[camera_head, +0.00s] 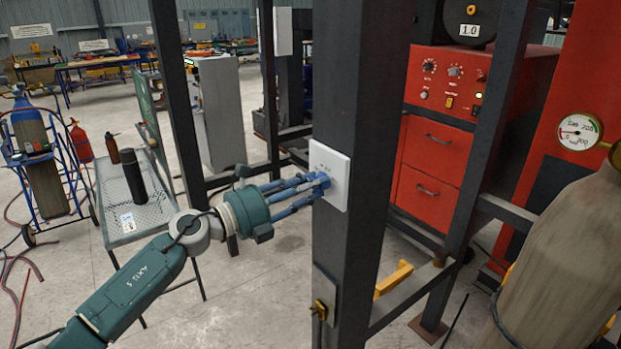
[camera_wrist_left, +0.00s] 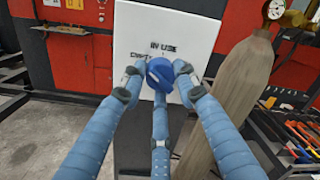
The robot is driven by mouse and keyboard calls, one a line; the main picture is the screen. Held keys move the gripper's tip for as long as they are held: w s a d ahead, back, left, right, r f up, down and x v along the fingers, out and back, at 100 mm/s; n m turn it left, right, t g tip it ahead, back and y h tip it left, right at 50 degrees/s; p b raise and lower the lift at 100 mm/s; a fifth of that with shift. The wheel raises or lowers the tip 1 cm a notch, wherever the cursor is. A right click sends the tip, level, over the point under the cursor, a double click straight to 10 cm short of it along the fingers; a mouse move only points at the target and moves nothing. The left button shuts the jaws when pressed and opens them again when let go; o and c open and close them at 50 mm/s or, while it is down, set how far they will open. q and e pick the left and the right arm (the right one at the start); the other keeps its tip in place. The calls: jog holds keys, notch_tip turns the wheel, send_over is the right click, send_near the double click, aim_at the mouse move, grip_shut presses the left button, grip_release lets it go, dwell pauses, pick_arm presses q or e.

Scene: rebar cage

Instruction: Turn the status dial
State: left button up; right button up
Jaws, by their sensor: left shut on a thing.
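The status dial is a blue knob (camera_wrist_left: 161,75) on a white panel (camera_head: 330,172) fixed to a dark steel post (camera_head: 352,80). In the left wrist view the panel (camera_wrist_left: 200,40) carries the words "IN USE" above the knob and another label, partly hidden, to its left. My left gripper (camera_head: 322,182) is at the panel, its blue fingers closed around the knob. In the left wrist view the fingertips of my left gripper (camera_wrist_left: 160,82) touch the knob from several sides. The knob's pointer direction cannot be told. My right gripper is not in view.
A gas cylinder (camera_head: 555,260) with a gauge (camera_head: 579,131) stands at the right. A red cabinet (camera_head: 433,150) is behind the posts. A perforated table (camera_head: 150,200) with a dark bottle (camera_head: 133,175) stands at the left. A yellow bracket (camera_head: 394,278) lies low beside the post.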

pick_arm(q)
jog(key=shift+s+d+f+n+p, duration=0.2)
jog(key=shift+f+n+p, duration=0.3)
jog(key=shift+n, duration=0.2)
jog(key=o, duration=1)
jog(key=shift+o, duration=0.8)
jog(key=shift+r, duration=0.25)
jog(key=shift+a, duration=0.1)
jog(key=v, duration=1.2)
